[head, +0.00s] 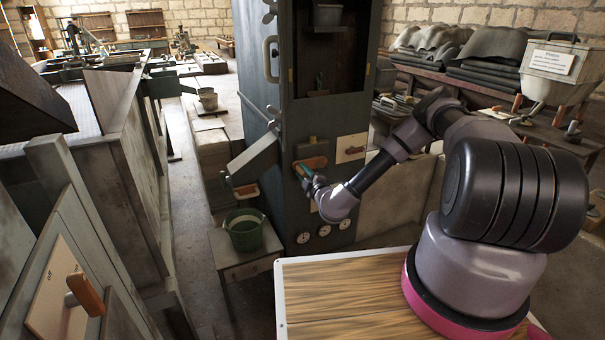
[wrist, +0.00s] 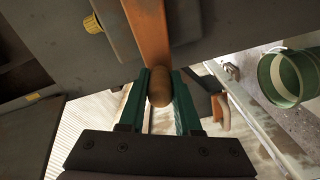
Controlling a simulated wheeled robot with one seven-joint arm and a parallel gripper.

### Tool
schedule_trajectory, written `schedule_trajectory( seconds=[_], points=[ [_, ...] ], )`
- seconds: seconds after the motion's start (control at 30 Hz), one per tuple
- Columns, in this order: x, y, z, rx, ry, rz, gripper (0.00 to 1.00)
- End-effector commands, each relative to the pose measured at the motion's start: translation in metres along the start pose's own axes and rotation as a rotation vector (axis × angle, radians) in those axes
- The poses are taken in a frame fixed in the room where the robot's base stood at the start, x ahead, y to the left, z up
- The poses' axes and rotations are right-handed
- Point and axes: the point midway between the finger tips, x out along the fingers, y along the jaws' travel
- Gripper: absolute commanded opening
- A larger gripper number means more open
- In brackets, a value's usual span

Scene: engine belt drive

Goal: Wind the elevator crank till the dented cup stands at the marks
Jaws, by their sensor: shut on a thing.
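The elevator is a tall dark cabinet (head: 262,60) with an open window in its upper front. A grey cup (head: 328,14) hangs high in the window; I cannot make out a dent. Small yellow marks (head: 290,75) sit on the window's side edges, below that cup. The crank has an orange-brown arm (wrist: 150,30) and a rounded wooden handle (wrist: 159,87). My gripper (head: 308,180) is at the cabinet's front below the window. In the wrist view my gripper (wrist: 159,92) has its green fingers on both sides of the handle, shut on it.
A chute (head: 252,158) slopes from the cabinet's left side above a green bucket (head: 244,232) on a small stand. A wooden-topped surface (head: 345,295) lies in front. A grey hopper (head: 553,72) stands at right. Dials (head: 323,231) line the cabinet's lower front.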

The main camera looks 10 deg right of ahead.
Motion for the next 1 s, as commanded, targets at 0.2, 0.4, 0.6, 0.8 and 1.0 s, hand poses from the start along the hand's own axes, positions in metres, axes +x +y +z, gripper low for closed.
schedule_trajectory(
  seconds=[0.2, 0.4, 0.6, 0.8, 1.0],
  points=[
    [0.0, 0.0, 0.0, -0.001, 0.001, 0.0, 0.62],
    [0.0, 0.0, 0.0, -0.001, 0.0, 0.0, 0.62],
    [-0.017, -0.001, 0.0, 0.0, 0.0, -0.002, 0.62],
    [-0.058, -0.001, 0.0, 0.002, -0.001, -0.004, 0.62],
    [-0.092, -0.001, 0.0, 0.001, 0.0, -0.002, 0.62]
  ],
)
